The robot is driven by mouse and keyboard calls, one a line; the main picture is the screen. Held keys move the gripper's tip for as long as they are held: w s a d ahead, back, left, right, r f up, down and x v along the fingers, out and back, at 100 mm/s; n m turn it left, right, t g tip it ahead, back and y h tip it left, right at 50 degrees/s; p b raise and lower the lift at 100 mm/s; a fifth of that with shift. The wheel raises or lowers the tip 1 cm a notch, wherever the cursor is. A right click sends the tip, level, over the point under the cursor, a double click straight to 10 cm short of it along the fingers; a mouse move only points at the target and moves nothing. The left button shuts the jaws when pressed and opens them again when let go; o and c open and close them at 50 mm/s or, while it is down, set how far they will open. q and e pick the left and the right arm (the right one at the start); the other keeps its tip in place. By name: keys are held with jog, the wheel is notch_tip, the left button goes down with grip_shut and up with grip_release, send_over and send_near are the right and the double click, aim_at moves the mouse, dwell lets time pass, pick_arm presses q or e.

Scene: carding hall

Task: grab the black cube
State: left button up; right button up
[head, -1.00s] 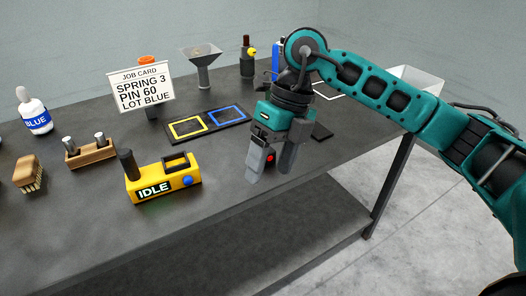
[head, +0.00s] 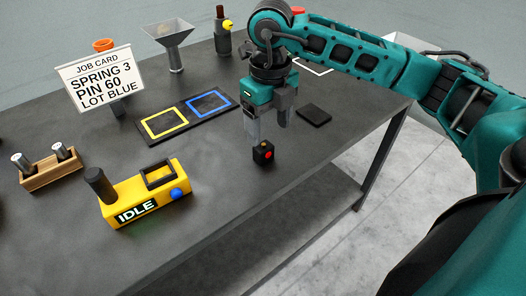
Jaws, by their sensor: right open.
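The black cube (head: 263,153) sits on the dark table in the head view, right of the yellow IDLE device. A red dot shows on its front face. My right gripper (head: 268,128) is above and slightly behind the cube in the picture. Its two grey fingers point down, apart, with nothing between them that I can see. Whether the fingertips touch the cube is hard to tell. My left gripper is not in view.
A yellow IDLE device (head: 147,197) stands left of the cube. Behind are a tray with yellow and blue frames (head: 185,120), a flat black square (head: 314,115), a job card (head: 99,80) and a funnel (head: 175,42). The table's front edge is near the cube.

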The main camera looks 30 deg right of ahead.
aim_at(264, 146)
jog(key=f, duration=0.5)
jog(key=shift+w+a+f, duration=0.3)
jog(key=shift+a+f, duration=0.1)
jog(key=c, duration=1.1)
jog(key=shift+r, duration=0.15)
jog(key=shift+c, duration=0.2)
